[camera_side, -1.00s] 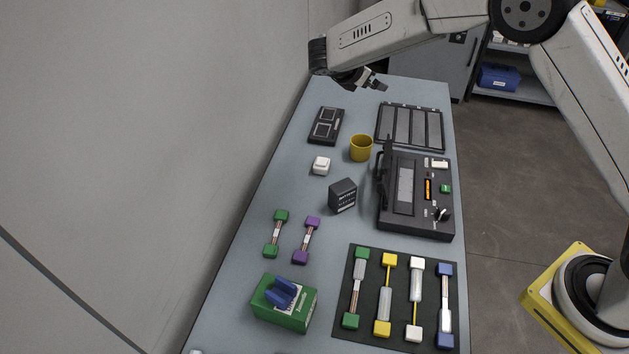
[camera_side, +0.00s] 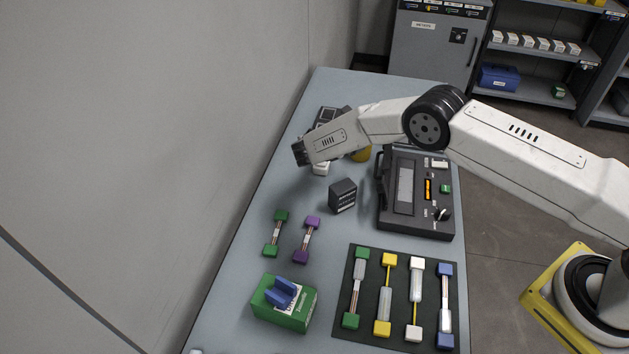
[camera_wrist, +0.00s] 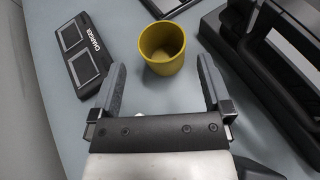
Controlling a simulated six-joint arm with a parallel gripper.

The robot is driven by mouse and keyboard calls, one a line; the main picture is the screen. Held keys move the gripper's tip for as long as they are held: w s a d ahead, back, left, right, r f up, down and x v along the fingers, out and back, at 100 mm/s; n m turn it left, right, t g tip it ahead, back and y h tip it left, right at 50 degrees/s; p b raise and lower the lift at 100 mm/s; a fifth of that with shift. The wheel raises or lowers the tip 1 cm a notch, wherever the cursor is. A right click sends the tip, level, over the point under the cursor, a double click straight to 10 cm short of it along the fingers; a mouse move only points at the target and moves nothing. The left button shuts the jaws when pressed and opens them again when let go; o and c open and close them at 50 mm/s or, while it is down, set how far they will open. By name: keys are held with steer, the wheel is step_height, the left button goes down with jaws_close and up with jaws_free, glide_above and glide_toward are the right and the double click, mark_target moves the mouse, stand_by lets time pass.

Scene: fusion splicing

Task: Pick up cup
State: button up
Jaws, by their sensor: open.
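The yellow cup (camera_wrist: 163,48) stands upright on the table in the wrist view, a little beyond my fingertips and between their lines. In the side view only a small part of the cup (camera_side: 361,154) shows, as my arm hides the rest. My gripper (camera_wrist: 161,78) is open and empty, its two dark fingers apart on either side of the near space before the cup. In the side view my arm's end hangs over the far left part of the table, and my fingers are hidden there.
The black charger (camera_wrist: 84,53) lies left of the cup. The black splicer (camera_side: 416,194) stands to its right, with a raised lid. The mat (camera_side: 401,338) holds several coloured pieces. A wall borders the table's left.

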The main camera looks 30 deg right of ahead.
steer(key=shift+f, duration=1.45)
steer(key=shift+x, duration=1.35)
steer(key=shift+d, duration=0.1)
steer(key=shift+x, duration=2.5)
steer(key=shift+f, duration=0.1)
steer(key=c, duration=1)
steer(key=shift+c, duration=0.2)
steer(key=shift+w+r, duration=0.1)
steer(key=shift+r, duration=0.15)
